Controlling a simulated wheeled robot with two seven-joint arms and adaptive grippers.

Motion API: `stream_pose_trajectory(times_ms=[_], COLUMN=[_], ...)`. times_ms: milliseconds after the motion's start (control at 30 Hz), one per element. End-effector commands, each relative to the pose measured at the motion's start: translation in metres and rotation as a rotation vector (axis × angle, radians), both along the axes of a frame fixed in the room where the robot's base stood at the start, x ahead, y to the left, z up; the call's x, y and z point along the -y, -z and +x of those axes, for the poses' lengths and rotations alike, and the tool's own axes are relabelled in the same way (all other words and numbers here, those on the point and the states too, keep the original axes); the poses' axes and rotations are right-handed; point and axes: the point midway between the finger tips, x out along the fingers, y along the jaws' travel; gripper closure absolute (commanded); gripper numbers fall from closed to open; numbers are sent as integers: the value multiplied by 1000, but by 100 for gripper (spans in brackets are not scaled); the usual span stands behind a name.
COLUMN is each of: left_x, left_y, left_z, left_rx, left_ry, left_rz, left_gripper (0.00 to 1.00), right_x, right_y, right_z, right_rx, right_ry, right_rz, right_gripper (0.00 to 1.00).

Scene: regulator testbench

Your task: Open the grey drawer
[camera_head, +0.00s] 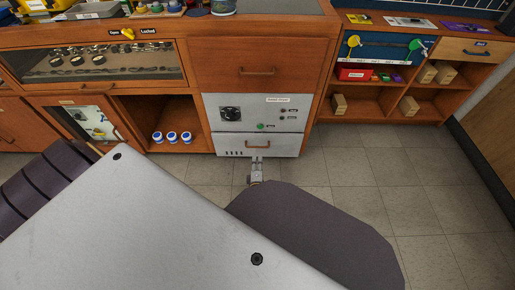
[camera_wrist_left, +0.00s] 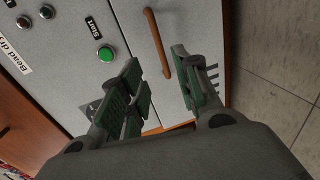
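The grey drawer (camera_head: 227,143) is the low grey front with a brown bar handle (camera_head: 257,145), under the grey control panel. It looks shut. In the left wrist view the drawer (camera_wrist_left: 128,18) is seen tilted, with its handle (camera_wrist_left: 159,42) in front of my left gripper (camera_wrist_left: 157,58). The left gripper is open. The handle lies between its fingertips in the picture, nearer the right finger; I cannot tell whether they touch. In the head view the left gripper (camera_head: 257,161) is just below the handle. My right gripper is not in view.
The control panel (camera_head: 255,109) has a dark knob and a green button (camera_wrist_left: 106,54). A wooden drawer (camera_head: 255,60) is above it. An open shelf with white-and-blue jars (camera_head: 172,137) is to the left. Tiled floor (camera_head: 340,165) is clear to the right.

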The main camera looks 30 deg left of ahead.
Motion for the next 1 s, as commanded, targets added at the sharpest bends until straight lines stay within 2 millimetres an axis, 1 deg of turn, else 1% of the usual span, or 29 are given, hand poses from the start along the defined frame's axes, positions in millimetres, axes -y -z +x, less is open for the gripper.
stream_pose_trajectory(times_ms=[300, 1000], left_x=[-15, -46], left_y=[8, 19], left_z=[24, 75], left_rx=[0, 0], left_ry=[0, 1], left_rz=[1, 1], left_gripper=[68, 68], right_x=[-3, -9], right_y=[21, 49], right_z=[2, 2], right_rx=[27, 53], right_ry=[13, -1], right_rz=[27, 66], right_gripper=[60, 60])
